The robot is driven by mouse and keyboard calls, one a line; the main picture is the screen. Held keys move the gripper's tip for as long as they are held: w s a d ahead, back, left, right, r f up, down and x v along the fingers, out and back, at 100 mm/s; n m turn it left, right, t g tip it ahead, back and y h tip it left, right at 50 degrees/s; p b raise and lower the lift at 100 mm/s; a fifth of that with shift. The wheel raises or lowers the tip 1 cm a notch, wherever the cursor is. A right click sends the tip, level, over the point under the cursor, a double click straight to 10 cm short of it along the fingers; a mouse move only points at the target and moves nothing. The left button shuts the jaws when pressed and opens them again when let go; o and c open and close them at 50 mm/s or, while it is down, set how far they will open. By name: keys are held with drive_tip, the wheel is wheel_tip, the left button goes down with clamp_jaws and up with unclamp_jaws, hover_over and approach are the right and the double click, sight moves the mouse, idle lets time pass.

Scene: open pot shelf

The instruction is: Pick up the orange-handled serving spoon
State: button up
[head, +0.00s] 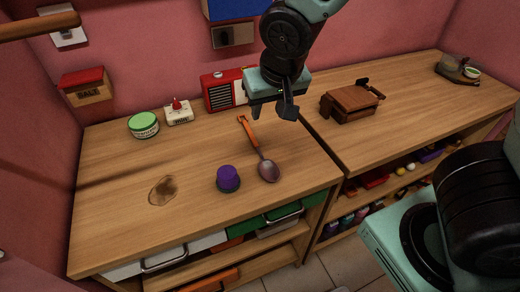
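The orange-handled serving spoon (253,138) lies on the left wooden counter (115,215). Its orange handle points to the back wall and its dark metal bowl (268,170) lies toward the front edge. My gripper (272,112) hangs above the counter, just right of the handle's far end in the picture. Its two dark fingers are apart, with nothing seen between them. I cannot tell its exact height above the counter.
A purple-topped container (228,178) stands just left of the spoon's bowl. A red radio (222,90), a small white device (179,113) and a green-lidded tub (144,125) stand along the back. A wooden box (350,102) sits on the right counter.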

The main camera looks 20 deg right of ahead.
approach(256, 144)
drive_tip(key=shift+w+d+f, duration=0.15)
drive_tip(key=shift+d+f, duration=0.1)
drive_tip(key=shift+f, duration=0.3)
drive_tip(key=shift+a+p+x, duration=0.15)
drive_tip(key=shift+p+x, duration=0.05)
drive_tip(key=shift+x, duration=1.4)
drive_tip(key=shift+a+p+x, duration=0.1)
drive_tip(key=shift+p+x, duration=0.05)
drive_tip(key=shift+x, duration=1.45)
clamp_jaws()
